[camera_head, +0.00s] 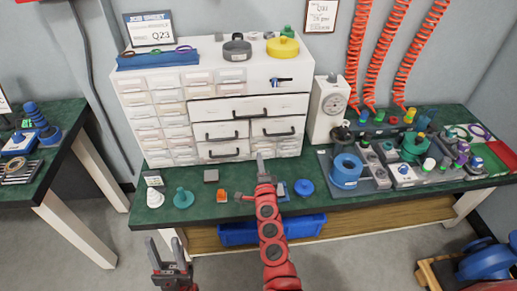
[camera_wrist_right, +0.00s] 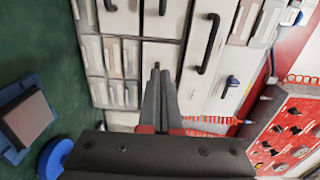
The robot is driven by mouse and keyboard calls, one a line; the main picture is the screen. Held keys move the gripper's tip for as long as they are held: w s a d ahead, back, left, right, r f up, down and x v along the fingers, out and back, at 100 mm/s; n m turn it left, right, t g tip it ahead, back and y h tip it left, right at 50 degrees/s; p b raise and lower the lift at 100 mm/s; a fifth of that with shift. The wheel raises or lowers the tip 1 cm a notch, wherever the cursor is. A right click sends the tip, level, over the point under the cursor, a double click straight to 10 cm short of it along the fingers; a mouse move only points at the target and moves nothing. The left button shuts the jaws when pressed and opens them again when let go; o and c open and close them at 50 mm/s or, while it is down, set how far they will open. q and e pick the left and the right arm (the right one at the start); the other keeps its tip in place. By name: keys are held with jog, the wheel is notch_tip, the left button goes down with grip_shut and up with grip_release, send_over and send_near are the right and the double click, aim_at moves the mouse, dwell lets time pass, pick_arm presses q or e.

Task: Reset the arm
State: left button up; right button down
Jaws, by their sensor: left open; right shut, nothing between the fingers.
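My right arm, red, reaches up from the bottom middle of the head view over the green bench. Its right gripper (camera_head: 262,163) is shut and empty in front of the white drawer cabinet (camera_head: 222,172). In the right wrist view its two dark fingers (camera_wrist_right: 160,82) are together, with nothing between them, and point at the cabinet's drawer fronts (camera_wrist_right: 130,62). My left gripper (camera_head: 167,252) is low at the left, in front of the bench and away from it. Its fingers are apart and it holds nothing.
A blue bin (camera_head: 240,233) sits below the bench top.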

jog(key=shift+s+f, duration=0.15)
jog(key=shift+s, duration=0.45)
